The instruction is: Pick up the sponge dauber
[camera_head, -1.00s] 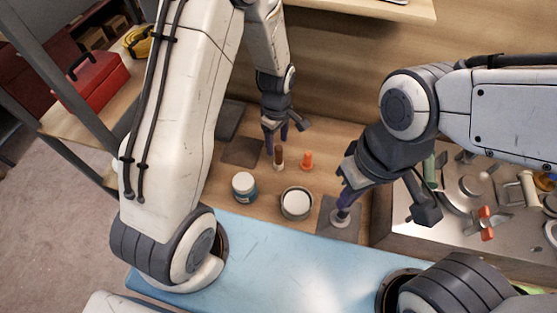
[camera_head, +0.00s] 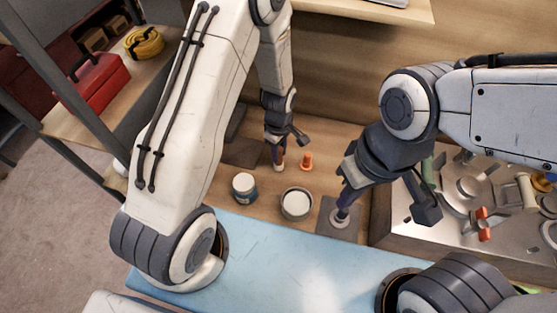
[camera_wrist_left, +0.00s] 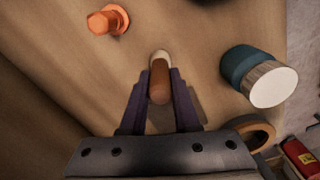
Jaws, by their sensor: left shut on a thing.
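The sponge dauber (camera_wrist_left: 160,82) has a brown handle and a pale end, and stands between the fingers of my left gripper (camera_wrist_left: 160,100) in the left wrist view. In the head view my left gripper (camera_head: 277,153) is low over the wooden worktop, and the dauber's pale lower end (camera_head: 279,168) shows beneath its fingers. The gripper is shut on the dauber, which looks upright at worktop height.
An orange cone-like piece (camera_head: 306,162) stands just right of the dauber. A metal stove-like unit (camera_head: 405,225) lies right. A red toolbox (camera_head: 95,83) sits on the left shelf.

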